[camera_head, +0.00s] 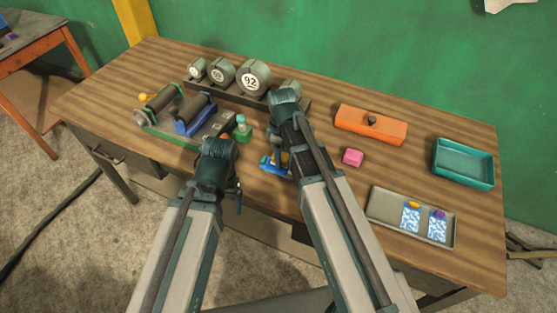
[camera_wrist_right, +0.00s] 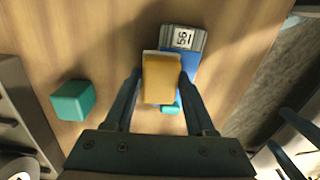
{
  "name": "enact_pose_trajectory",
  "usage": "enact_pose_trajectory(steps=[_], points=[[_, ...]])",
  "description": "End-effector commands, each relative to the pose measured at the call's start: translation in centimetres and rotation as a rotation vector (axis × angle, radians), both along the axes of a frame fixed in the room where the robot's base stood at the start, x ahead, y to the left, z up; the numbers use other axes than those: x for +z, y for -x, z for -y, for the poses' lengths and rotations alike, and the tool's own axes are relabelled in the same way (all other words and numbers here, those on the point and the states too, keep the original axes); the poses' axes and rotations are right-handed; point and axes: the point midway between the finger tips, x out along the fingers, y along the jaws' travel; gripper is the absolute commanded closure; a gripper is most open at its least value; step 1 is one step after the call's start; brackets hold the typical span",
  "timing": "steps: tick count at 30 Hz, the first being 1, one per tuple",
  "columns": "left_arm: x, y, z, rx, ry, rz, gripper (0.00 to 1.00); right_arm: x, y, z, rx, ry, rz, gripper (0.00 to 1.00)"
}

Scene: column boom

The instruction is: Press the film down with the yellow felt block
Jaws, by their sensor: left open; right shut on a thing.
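My right gripper (camera_head: 279,160) is shut on a yellow felt block (camera_wrist_right: 162,78), held between both fingers in the right wrist view. The block also shows partly below the wrist in the head view (camera_head: 285,157). A blue piece (camera_wrist_right: 190,68) with a grey numbered part (camera_wrist_right: 183,38) lies beneath the block; it also shows in the head view (camera_head: 268,164). The block covers much of it, and I cannot tell whether they touch. I cannot clearly make out a film there. My left gripper (camera_head: 238,201) is open and empty, near the table's front edge.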

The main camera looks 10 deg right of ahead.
Motion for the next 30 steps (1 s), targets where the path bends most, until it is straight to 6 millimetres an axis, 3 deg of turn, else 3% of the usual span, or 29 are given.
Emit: enact_pose_trajectory(steps=[8,23,30], points=[[0.0,0.0,0.0,0.0,0.0,0.0,0.14,0.0,0.3,-0.1,0.001,0.0,0.0,0.89],[-0.3,0.0,0.0,0.0,0.0,0.0,0.14,-0.3,3.6,-2.3,0.002,-0.001,-0.002,0.89],[-0.3,0.0,0.0,0.0,0.0,0.0,0.14,-0.3,3.7,-2.5,0.001,-0.002,-0.003,0.89]])
